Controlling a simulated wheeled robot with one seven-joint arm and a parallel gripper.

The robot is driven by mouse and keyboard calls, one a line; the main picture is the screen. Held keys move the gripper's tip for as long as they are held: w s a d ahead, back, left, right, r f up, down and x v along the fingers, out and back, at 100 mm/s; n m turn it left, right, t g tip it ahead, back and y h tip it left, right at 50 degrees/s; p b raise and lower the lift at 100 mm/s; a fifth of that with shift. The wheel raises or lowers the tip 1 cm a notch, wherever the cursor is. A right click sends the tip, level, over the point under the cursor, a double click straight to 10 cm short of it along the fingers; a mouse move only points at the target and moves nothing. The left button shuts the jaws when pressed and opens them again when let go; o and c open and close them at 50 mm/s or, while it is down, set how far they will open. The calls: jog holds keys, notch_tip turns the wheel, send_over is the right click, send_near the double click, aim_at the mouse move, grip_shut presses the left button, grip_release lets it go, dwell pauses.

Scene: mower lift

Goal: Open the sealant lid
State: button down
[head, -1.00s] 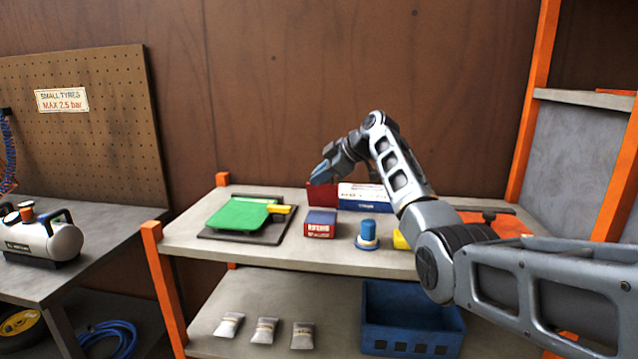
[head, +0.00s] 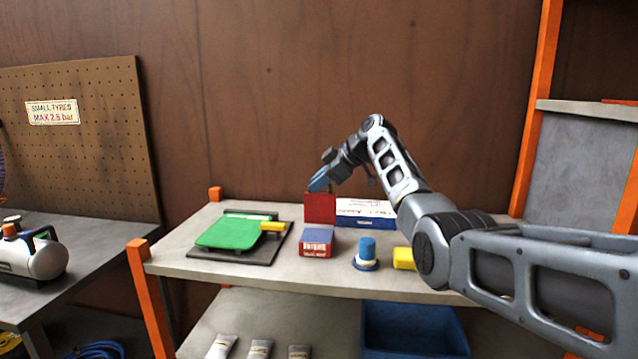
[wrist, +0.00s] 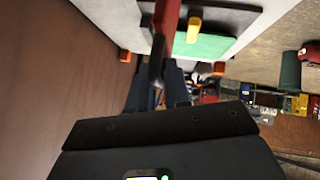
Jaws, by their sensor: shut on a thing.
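A red lid (head: 320,208) stands about upright at the left end of a white and blue box (head: 365,212) at the back of the upper shelf. My gripper (head: 319,183) is at the lid's top edge, with my arm reaching in from the right. In the wrist view the lid (wrist: 167,14) shows edge-on. A dark piece at its end sits between my two fingers (wrist: 158,88), which are shut on it. The fingertips' contact is partly hidden by the dark piece. The lid's hinge is not clear.
A small red and blue box (head: 317,242), a blue-capped item (head: 366,254) and a yellow block (head: 403,258) stand in front. A green object (head: 235,232) lies on a dark mat to the left. A blue crate (head: 415,330) and several tubes are on the lower shelf.

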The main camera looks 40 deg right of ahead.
jog(key=shift+d+f, duration=0.1)
jog(key=shift+f, duration=0.15)
jog(key=c, duration=1.3)
grip_release()
jog(key=shift+s+f, duration=0.1)
jog(key=v, duration=0.2)
jog(key=b+v, duration=0.1)
jog(key=v, duration=0.5)
jog(key=shift+r, duration=0.4)
jog(key=shift+w, duration=0.25)
